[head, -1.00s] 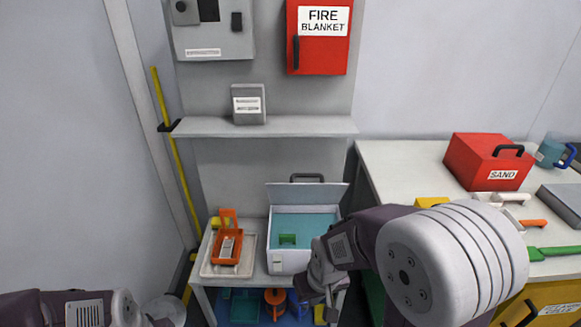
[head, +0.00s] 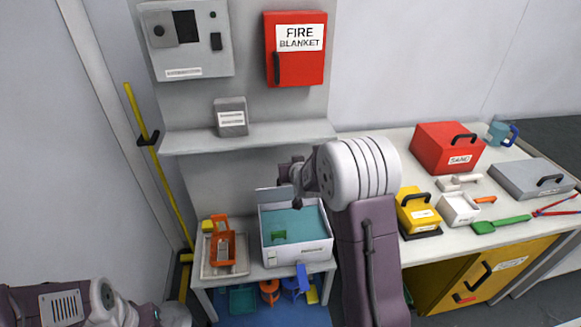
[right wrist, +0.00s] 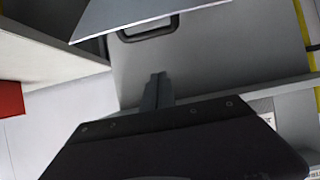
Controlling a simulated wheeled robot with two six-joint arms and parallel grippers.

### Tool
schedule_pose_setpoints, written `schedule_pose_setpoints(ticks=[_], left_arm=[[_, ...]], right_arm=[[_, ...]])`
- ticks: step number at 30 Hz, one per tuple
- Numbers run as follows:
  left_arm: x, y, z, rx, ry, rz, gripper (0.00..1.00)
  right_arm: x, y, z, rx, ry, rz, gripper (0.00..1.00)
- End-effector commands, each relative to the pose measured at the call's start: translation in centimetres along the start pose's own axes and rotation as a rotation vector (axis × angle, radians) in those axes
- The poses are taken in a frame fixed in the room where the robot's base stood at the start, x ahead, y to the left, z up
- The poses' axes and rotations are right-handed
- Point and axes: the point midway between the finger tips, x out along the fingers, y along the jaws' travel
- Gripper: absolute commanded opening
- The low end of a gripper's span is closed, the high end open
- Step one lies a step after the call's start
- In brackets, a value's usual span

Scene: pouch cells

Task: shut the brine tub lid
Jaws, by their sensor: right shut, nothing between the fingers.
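The brine tub (head: 268,257) is a white box on the low table, filled with teal brine (head: 300,222). A small green piece (head: 278,236) sits in it near the left front. Its grey lid (head: 268,198) stands raised at the back edge, partly hidden by my right arm. My right gripper (head: 297,203) is shut and empty, at the back of the tub by the lid. In the right wrist view the shut fingers (right wrist: 157,88) point toward a grey panel edge and a black handle (right wrist: 148,32); contact cannot be told.
An orange rack stands in a pale tray (head: 212,270) left of the tub. A shelf (head: 245,137) with a grey box (head: 230,117) is above. The right-hand bench (head: 415,150) holds a red sand box (head: 447,148), a yellow box (head: 417,210) and tools.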

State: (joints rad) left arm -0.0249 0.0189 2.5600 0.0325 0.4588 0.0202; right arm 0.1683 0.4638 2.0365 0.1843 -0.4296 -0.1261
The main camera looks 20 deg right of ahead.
Motion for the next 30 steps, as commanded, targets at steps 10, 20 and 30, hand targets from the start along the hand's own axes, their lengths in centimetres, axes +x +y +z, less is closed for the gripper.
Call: schedule_pose_setpoints(ticks=[10,20,30], left_arm=[[0.1,0.0,0.0,0.0,0.0,0.0,0.39],[0.3,0.0,0.0,0.0,0.0,0.0,0.39],[0.3,0.0,0.0,0.0,0.0,0.0,0.39]], right_arm=[[6.0,-0.1,0.2,0.0,-0.003,-0.001,0.0],[9.2,-0.1,2.5,-0.002,-0.005,-0.002,0.0],[8.5,-0.1,4.0,0.0,-0.003,-0.002,0.0]])
